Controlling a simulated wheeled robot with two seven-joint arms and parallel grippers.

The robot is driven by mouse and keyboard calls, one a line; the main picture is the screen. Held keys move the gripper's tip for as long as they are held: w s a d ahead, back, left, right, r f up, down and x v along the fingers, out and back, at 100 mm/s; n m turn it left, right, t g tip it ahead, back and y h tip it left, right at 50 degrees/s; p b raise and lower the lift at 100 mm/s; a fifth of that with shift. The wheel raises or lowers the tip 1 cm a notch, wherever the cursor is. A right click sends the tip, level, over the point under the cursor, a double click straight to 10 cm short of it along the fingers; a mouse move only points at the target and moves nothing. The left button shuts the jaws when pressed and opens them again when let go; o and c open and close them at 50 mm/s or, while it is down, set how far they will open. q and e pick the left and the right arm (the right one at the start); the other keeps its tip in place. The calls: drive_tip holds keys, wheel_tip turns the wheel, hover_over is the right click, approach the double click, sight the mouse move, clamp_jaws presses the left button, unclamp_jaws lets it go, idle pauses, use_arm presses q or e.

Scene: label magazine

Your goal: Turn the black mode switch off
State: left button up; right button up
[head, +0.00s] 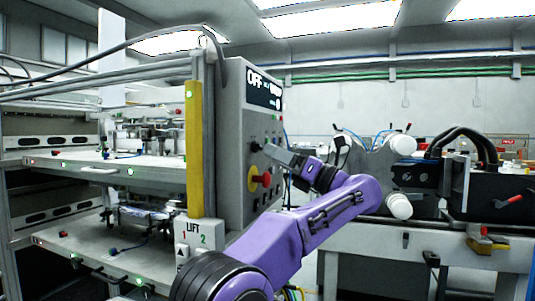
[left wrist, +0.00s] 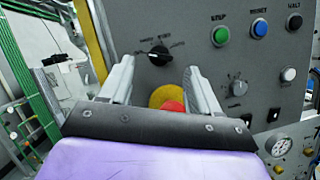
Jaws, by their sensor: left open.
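The black mode switch (left wrist: 159,53) is a round knob on the grey panel, seen in the left wrist view between and beyond my fingertips. In the head view the switch (head: 256,146) shows at the panel's face beside my fingertips. My left gripper (head: 270,149) is open and empty, close in front of the panel; its two fingers also show in the left wrist view (left wrist: 158,70). I cannot tell whether a finger touches the knob. My right gripper is not in view.
A red emergency button (left wrist: 173,106) on a yellow base lies just below the switch, partly hidden by my gripper. Green (left wrist: 220,35), blue (left wrist: 259,28) and black (left wrist: 294,22) buttons and a grey knob (left wrist: 237,87) are to the right. The panel display (head: 264,88) reads OFF.

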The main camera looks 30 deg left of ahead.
use_arm(q)
drive_tip(key=v, duration=0.7)
drive_tip(key=shift+r, duration=0.1)
